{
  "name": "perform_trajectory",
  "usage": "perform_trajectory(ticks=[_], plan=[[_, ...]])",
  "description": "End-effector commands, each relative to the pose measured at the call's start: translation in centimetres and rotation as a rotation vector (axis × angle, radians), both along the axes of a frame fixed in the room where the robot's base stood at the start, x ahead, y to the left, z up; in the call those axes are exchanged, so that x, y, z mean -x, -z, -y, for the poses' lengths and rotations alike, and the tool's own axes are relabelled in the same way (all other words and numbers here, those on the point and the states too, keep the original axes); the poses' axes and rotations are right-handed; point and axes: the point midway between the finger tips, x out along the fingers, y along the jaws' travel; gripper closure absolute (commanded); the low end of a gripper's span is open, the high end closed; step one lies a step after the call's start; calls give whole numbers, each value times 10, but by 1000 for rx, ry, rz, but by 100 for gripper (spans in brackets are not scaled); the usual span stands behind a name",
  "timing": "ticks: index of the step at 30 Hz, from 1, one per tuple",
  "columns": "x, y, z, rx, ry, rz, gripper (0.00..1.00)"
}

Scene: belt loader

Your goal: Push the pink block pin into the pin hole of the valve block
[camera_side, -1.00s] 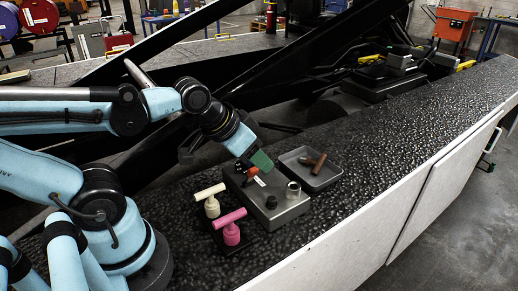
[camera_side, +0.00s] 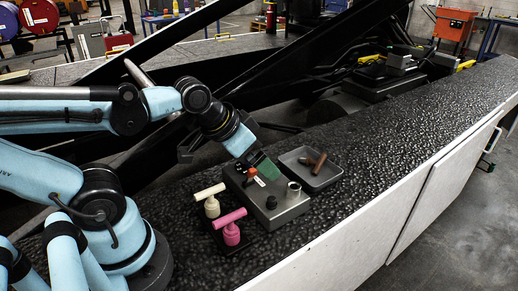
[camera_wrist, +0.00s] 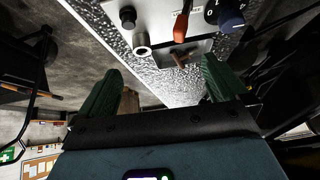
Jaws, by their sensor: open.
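The pink block pin (camera_side: 231,228) stands upright in a dark holder at the near left of the valve block, its crossbar on top. The grey valve block (camera_side: 286,215) carries a silver hollow collar (camera_side: 293,190), a black knob (camera_side: 271,203) and an orange-red handle (camera_side: 251,174). Which opening is the pin hole I cannot tell for sure. The collar also shows in the wrist view (camera_wrist: 141,43). My gripper (camera_side: 265,167) is over the block's far side in the side view. In the wrist view its green fingers (camera_wrist: 162,82) are wide apart with nothing between them. The pink pin is outside the wrist view.
A cream T-shaped pin (camera_side: 211,203) stands beside the pink one. A grey tray (camera_side: 325,181) behind the block holds a brown T-shaped pin (camera_side: 317,162). The speckled dark surface (camera_side: 400,130) to the right is clear. A black frame with diagonal beams stands behind.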

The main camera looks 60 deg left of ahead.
Motion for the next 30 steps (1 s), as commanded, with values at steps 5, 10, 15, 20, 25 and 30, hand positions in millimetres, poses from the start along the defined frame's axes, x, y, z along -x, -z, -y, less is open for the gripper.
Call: perform_trajectory(ticks=[5,10,15,20,25,30], plan=[[10,0,10,-138,253,-89,0],[29,-1,23,-316,654,-211,0],[50,-6,34,-454,1085,-312,0],[69,-13,40,-539,1472,-374,0],[83,-19,44,-575,1753,-400,0],[88,-19,45,-584,1858,-405,0]])
